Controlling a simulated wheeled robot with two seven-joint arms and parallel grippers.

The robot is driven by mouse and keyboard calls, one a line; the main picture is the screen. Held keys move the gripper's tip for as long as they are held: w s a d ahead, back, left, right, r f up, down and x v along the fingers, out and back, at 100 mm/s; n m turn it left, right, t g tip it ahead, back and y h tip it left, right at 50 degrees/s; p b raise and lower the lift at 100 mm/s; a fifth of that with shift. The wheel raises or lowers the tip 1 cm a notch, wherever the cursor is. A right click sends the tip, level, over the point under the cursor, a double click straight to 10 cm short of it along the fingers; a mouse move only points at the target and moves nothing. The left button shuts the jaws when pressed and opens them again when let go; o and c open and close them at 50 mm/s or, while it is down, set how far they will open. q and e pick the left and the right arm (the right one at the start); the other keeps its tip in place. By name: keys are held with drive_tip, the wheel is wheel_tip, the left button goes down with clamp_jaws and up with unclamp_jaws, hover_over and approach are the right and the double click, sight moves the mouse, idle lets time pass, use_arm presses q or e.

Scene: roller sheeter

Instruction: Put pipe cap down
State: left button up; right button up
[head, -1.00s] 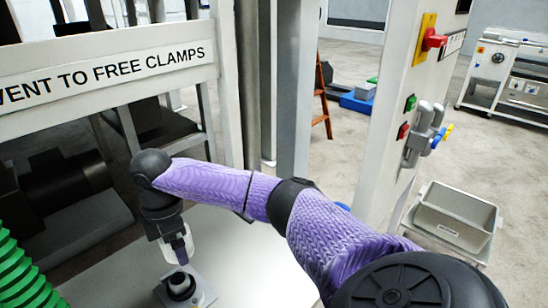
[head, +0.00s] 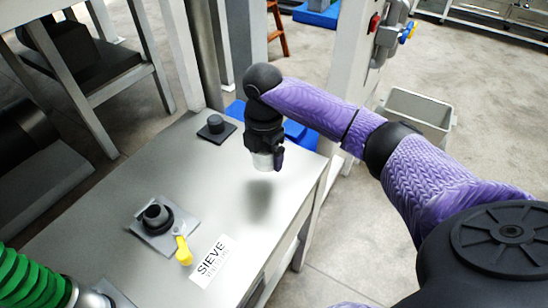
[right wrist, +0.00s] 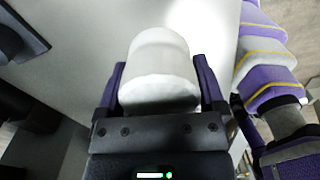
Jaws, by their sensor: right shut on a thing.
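The pipe cap (head: 263,161) is a white, short cylinder. My right gripper (head: 265,155) is shut on it, and the cap points down above the right part of the grey-white tabletop (head: 190,185). A shadow on the tabletop beneath suggests a gap. In the right wrist view the cap (right wrist: 160,68) sits between both purple fingers (right wrist: 160,92). The open pipe stub (head: 155,216) on a grey square plate stands to the left, apart from the cap. My left gripper is not in view.
A yellow handle (head: 183,250) and a SIEVE label (head: 212,262) lie beside the stub. A dark square base with a knob (head: 216,125) stands at the back. A green ribbed hose (head: 28,280) is at lower left. The tabletop under the cap is clear.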

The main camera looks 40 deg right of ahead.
sight(266, 180)
wheel_tip(266, 180, down, 6)
drive_tip(key=shift+f+b, duration=0.1)
drive_tip(key=shift+b, duration=1)
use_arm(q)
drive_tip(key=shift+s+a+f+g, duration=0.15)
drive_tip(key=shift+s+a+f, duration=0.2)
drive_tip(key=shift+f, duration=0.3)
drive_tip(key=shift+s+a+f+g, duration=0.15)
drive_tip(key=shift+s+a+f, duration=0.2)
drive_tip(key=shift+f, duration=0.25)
use_arm(e)
drive_tip(key=o, duration=1)
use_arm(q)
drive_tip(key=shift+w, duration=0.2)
